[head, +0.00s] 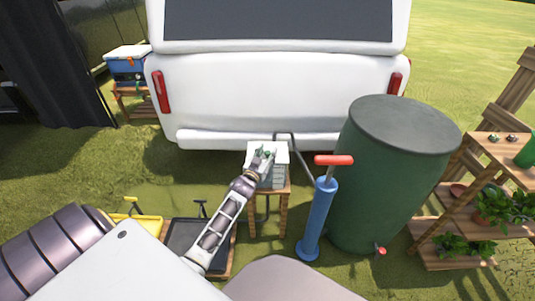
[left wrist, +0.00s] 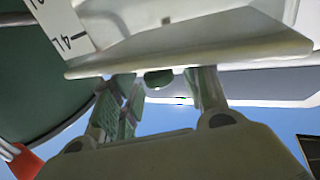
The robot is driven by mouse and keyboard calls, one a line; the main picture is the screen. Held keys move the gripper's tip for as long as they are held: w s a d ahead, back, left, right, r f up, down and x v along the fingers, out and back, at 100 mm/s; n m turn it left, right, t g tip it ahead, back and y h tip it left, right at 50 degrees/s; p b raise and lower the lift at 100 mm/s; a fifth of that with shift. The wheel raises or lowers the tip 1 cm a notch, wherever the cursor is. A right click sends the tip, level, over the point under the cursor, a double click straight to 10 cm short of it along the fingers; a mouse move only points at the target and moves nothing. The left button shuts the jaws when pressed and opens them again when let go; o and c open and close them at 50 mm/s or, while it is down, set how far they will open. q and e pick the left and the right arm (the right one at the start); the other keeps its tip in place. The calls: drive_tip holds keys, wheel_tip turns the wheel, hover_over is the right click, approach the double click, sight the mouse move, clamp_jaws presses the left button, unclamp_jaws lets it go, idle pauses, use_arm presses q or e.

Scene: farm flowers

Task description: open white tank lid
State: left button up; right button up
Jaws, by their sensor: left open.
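The white tank (head: 279,177) stands on a small wooden stool in front of the white vehicle. Its pale lid (head: 281,150) is on top and looks shut, partly covered by my gripper. My left gripper (head: 264,154) is at the top of the tank, with its arm coming from the lower left. In the left wrist view, the tank's white side with a "4L" mark (left wrist: 68,35) and a projecting white rim (left wrist: 190,57) are close. The two open fingers (left wrist: 162,80) reach to this rim, with a small dark green piece between them. Contact is unclear. My right gripper is out of view.
A blue pump (head: 318,220) with a red handle stands right of the stool (head: 284,205), beside a large green barrel (head: 385,185). A yellow tray (head: 147,227) and a dark tray (head: 190,238) lie left. Wooden plant shelves (head: 465,225) stand at the right.

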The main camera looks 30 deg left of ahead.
use_arm(q)
drive_tip(key=shift+w, duration=0.3)
drive_tip(key=shift+c, duration=0.4)
clamp_jaws()
